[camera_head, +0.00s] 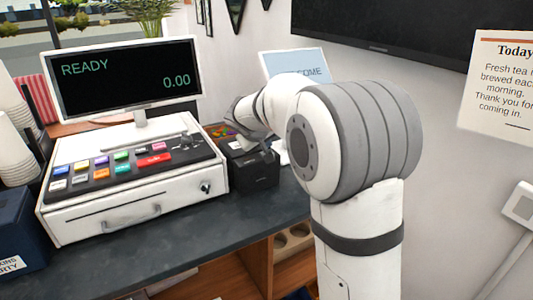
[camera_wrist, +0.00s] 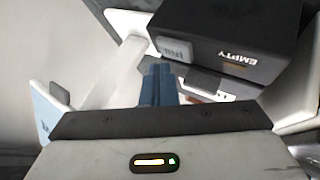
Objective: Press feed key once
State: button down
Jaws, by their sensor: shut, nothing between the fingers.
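The feed key is a small grey key (camera_wrist: 175,49) on the black printer box (camera_wrist: 225,30) in the wrist view; its lettering is too blurred to read surely. The same box (camera_head: 255,181) stands right of the cash register in the head view, partly behind my arm. My gripper (camera_wrist: 158,72) is shut and empty. Its bluish fingertips appear just below the key in the wrist view, close to it; I cannot tell whether they touch.
An "EMPTY" label (camera_wrist: 237,61) is on the box. The cash register (camera_head: 130,190) with coloured keys and a "READY 0.00" screen (camera_head: 125,77) stands to the left. A "COME" sign (camera_head: 297,66) stands behind my arm. Cups (camera_head: 18,135) are at the far left.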

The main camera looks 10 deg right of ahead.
jog(key=shift+f, duration=0.2)
jog(key=shift+f+b, duration=0.3)
jog(key=shift+b, duration=0.4)
jog(key=shift+f+b, duration=0.4)
jog(key=shift+b, duration=0.15)
dwell(0.3)
jog(key=shift+r, duration=0.15)
jog(key=shift+r+p, duration=0.45)
jog(key=shift+r, duration=0.25)
jog(key=shift+r, duration=0.15)
jog(key=shift+r+p, duration=1.6)
jog(key=shift+r, duration=0.85)
jog(key=shift+f, duration=0.1)
